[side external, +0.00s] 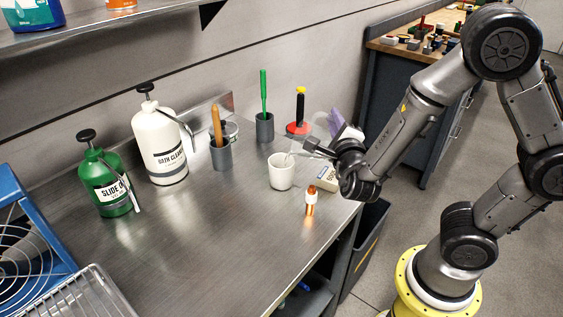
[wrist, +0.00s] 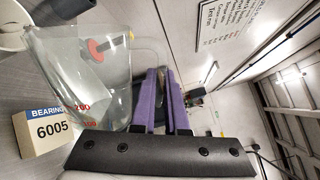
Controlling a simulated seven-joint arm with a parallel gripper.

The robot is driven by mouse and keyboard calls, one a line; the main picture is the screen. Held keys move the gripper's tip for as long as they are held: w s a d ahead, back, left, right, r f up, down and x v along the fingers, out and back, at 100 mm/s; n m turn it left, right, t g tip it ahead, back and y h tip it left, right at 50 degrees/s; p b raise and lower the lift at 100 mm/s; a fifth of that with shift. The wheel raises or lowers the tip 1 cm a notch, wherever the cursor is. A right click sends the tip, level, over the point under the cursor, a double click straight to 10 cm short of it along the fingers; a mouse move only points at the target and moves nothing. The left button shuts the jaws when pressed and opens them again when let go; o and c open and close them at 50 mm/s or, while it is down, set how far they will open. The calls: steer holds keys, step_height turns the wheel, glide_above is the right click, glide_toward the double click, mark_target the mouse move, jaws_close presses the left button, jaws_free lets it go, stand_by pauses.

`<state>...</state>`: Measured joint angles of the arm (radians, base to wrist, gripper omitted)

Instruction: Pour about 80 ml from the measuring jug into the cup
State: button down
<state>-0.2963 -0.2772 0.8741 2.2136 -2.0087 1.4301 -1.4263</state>
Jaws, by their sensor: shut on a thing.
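The clear measuring jug (wrist: 85,80) with red markings fills the left of the wrist view. My gripper (wrist: 160,85) has its purple fingers shut on the jug's handle. In the side external view my gripper (side external: 337,122) is at the bench's right edge, behind and right of the cup; the jug there is faint and partly hidden by my wrist. I cannot tell whether it touches the bench or how much liquid it holds. The white cup (side external: 281,173) stands upright on the steel bench (side external: 215,235); its contents are unclear.
A bearing box (side external: 327,180) and a small copper-coloured item (side external: 311,201) stand right of the cup. Grey holders (side external: 221,157) (side external: 265,128) with tools stand behind it. A white pump bottle (side external: 160,148) and green pump bottle (side external: 105,183) stand left. The bench's front middle is clear.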

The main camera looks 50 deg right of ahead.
steer(key=shift+w+a+r+n, duration=0.2)
steer(key=shift+w+r+n, duration=0.05)
steer(key=shift+r+n, duration=0.1)
stand_by(0.5)
steer(key=shift+s+d+f+m, duration=0.3)
steer(key=shift+f+m, duration=0.2)
steer(key=shift+m, duration=0.05)
steer(key=shift+s+d+f+m, duration=0.25)
steer(key=shift+s+f+m, duration=0.05)
steer(key=shift+f+m, duration=0.25)
steer(key=shift+s+d+f+m, duration=0.3)
steer(key=shift+f+m, duration=0.2)
steer(key=shift+m, duration=0.05)
steer(key=shift+s+d+f+m, duration=0.15)
steer(key=shift+s+d+m, duration=0.15)
steer(key=shift+m, duration=0.35)
steer(key=shift+s+d+f+m, duration=0.15)
steer(key=shift+s+d+m, duration=0.1)
steer(key=shift+m, duration=0.4)
